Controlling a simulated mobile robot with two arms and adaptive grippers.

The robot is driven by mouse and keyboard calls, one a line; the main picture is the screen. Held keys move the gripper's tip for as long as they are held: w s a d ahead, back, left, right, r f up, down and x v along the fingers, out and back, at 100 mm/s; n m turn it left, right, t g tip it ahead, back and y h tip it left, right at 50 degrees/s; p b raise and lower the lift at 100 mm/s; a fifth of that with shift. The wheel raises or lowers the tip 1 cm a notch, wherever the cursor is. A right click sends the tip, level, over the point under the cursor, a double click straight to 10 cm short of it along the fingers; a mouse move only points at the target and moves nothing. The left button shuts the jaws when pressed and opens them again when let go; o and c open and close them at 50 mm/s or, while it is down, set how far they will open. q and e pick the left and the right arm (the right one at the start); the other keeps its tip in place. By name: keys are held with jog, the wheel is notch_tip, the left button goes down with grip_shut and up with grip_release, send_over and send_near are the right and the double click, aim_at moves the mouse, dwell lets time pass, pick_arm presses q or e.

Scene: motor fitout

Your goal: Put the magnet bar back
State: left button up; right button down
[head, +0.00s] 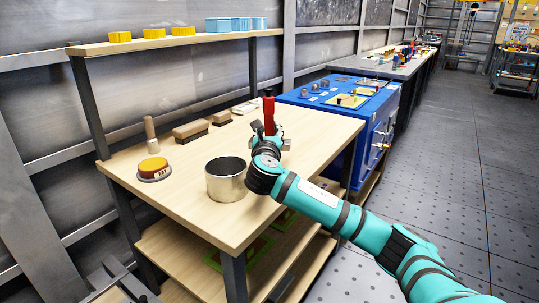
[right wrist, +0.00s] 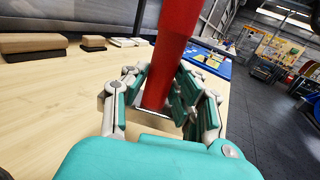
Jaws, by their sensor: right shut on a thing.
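The red magnet bar (head: 269,112) stands upright over the far right part of the wooden workbench (head: 200,215). My right gripper (head: 268,140) is shut around its lower part. In the right wrist view the red bar (right wrist: 172,55) rises between the fingers of my right gripper (right wrist: 160,95), and its lower end shows a pale metal edge close to the bench top. I cannot tell whether that end touches the wood. My left gripper is not in view.
A metal pot (head: 226,182) stands left of my right gripper. A shelf (head: 170,42) hangs above.

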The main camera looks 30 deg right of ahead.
jog(key=shift+f, duration=0.65)
notch_tip(320, 180, down, 4)
jog(key=shift+r+b, duration=0.1)
jog(key=shift+b, duration=0.7)
jog(key=shift+f, duration=0.3)
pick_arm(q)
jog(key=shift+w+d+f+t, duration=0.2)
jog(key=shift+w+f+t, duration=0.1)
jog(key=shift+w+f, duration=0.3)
pick_arm(e)
jog(key=c, duration=1.1)
grip_release()
jog(key=shift+o, duration=0.2)
jog(key=p+v, duration=0.1)
jog(key=v, duration=0.5)
jog(key=shift+s+a+r, duration=0.1)
jog(key=shift+s, duration=0.05)
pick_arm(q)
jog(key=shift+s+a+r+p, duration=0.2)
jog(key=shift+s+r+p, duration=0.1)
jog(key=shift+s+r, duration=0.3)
pick_arm(e)
jog(key=shift+s+a, duration=0.35)
jog(key=shift+s, duration=0.15)
